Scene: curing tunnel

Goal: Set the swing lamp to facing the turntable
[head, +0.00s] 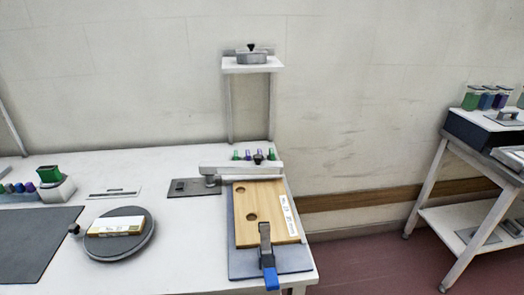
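What looks like the swing lamp (240,171) is a pale, flat horizontal arm at the back of the white table. Its left end sits on a short post on a dark plate (190,188). The arm points right, over the back edge of a wooden board, away from the turntable. The turntable (121,249) is a round dark grey disc with a dark knob on its left, at the front left. A small white and tan box (117,226) lies on it. Neither of my grippers is in view.
The wooden board (262,208) lies on a grey plate, with a blue-handled clamp (268,262) at its front. Small coloured pegs (259,156) stand behind the arm. A raised shelf (252,66) stands behind. A dark mat (35,245) lies left. A second table (478,132) stands right.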

